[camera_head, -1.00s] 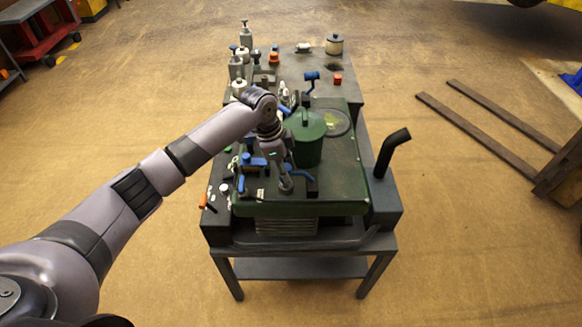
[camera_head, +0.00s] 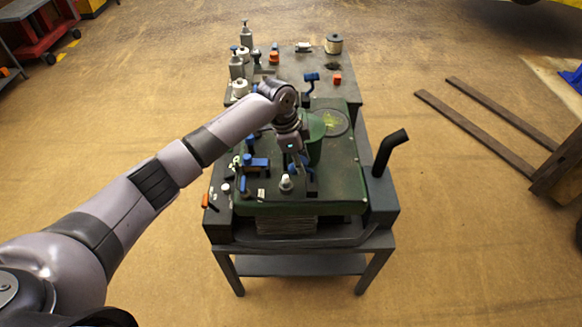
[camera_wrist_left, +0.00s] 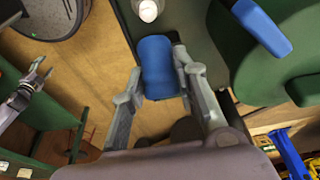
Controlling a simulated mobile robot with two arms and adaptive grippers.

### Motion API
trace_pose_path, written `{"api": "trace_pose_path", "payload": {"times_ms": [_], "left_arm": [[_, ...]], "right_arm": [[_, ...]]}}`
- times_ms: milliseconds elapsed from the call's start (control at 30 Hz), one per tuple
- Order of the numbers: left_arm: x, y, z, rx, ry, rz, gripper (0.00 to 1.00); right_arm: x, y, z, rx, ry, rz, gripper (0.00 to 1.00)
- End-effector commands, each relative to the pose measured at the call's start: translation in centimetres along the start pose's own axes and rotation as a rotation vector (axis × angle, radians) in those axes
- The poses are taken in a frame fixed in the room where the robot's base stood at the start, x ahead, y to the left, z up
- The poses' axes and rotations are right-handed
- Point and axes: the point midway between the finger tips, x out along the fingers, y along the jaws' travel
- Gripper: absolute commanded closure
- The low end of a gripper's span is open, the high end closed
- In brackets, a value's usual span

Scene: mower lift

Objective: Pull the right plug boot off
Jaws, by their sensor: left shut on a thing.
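My left gripper (camera_head: 299,170) is above the green-topped engine deck on the bench, just behind and right of a white-topped plug (camera_head: 286,184). In the left wrist view its two fingers (camera_wrist_left: 160,92) are shut on a blue plug boot (camera_wrist_left: 157,68). The boot is apart from the white plug (camera_wrist_left: 148,10), which stands bare at the top of that view. In the head view the held boot is mostly hidden by the gripper. A grey gripper (camera_wrist_left: 36,78) at the left of the wrist view looks like my right one; its jaw state is unclear.
Bottles (camera_head: 237,66) stand at the back left.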

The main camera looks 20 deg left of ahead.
Motion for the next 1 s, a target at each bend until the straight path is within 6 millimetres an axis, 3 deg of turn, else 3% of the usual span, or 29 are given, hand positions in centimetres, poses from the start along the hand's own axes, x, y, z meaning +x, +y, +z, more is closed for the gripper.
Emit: {"api": "trace_pose_path", "payload": {"times_ms": [1000], "left_arm": [[0.9,0.3,-4.5,0.0,-0.002,0.008,0.83]], "right_arm": [[0.0,0.1,0.1,-0.001,-0.001,0.001,0.5]]}}
